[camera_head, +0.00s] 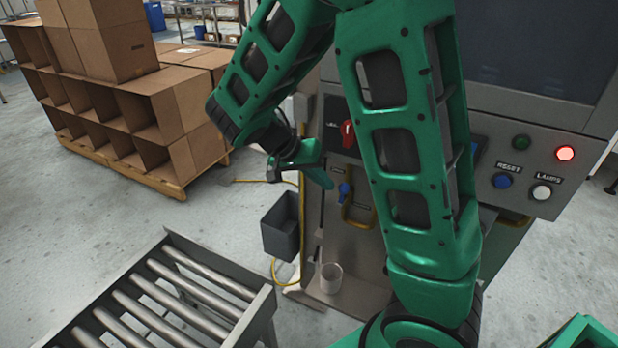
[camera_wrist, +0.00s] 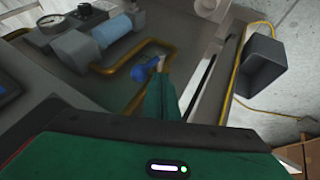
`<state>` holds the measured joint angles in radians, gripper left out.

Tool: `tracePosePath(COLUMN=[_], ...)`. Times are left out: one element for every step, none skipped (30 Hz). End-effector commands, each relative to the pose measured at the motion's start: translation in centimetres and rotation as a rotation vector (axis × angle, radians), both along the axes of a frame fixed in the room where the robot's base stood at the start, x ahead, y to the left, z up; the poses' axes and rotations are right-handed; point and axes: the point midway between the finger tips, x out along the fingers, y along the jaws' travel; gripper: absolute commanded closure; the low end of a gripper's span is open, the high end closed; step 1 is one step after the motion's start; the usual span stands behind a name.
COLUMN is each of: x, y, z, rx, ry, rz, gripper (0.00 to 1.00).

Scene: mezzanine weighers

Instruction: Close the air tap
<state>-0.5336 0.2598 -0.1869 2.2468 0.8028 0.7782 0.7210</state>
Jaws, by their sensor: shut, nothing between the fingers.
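The air tap (camera_head: 345,191) has a small blue handle on the front of the grey machine cabinet, beside a yellow pipe. In the wrist view the blue handle (camera_wrist: 146,71) sits on the yellow pipe (camera_wrist: 105,70), right by my fingertips. My gripper (camera_head: 326,182) is shut and empty, its green fingers pointing down and right toward the tap, just left of the handle in the head view. In the wrist view my gripper (camera_wrist: 161,72) partly overlaps the handle's right side. I cannot tell whether they touch, or which way the handle is turned.
A red switch (camera_head: 347,134) is above the tap, with panel buttons (camera_head: 501,181) to the right. A grey bin (camera_head: 281,228) and yellow hose (camera_wrist: 236,72) are beside the cabinet. A white cup (camera_head: 331,278) stands below. A roller conveyor (camera_head: 262,305) is front left; cartons (camera_head: 105,45) stand behind.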

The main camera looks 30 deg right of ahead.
Motion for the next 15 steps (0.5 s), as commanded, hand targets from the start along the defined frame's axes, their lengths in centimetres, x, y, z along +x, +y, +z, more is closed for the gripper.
tracePosePath(x=[-0.28,-0.38,-0.48,-0.52,-0.56,-0.59,-0.60,-0.60,-0.59,-0.58,-0.58,-0.58,-0.58,-0.58,-0.58], y=[-0.24,-0.33,-0.43,-0.48,-0.51,-0.54,-0.55,-0.55,-0.55,-0.54,-0.54,-0.54,-0.54,-0.54,-0.55], z=[0.02,0.04,0.04,0.05,0.05,0.06,0.06,0.06,0.07,0.07,0.07,0.07,0.07,0.07,0.07], rx=[0.000,0.000,0.000,0.001,0.001,0.001,0.001,0.001,0.001,0.001,0.001,0.001,0.001,0.001,0.001], ry=[0.001,0.001,0.001,0.000,0.000,0.000,0.000,0.000,0.000,0.000,0.000,0.000,0.000,0.000,0.000], rz=[-0.001,-0.001,-0.001,0.000,0.000,0.000,0.000,0.000,0.000,0.000,0.000,0.000,0.000,0.000,0.000], gripper=[1.00,1.00,1.00,1.00,1.00,1.00,1.00,1.00,1.00,1.00,1.00,1.00,1.00,1.00,1.00])
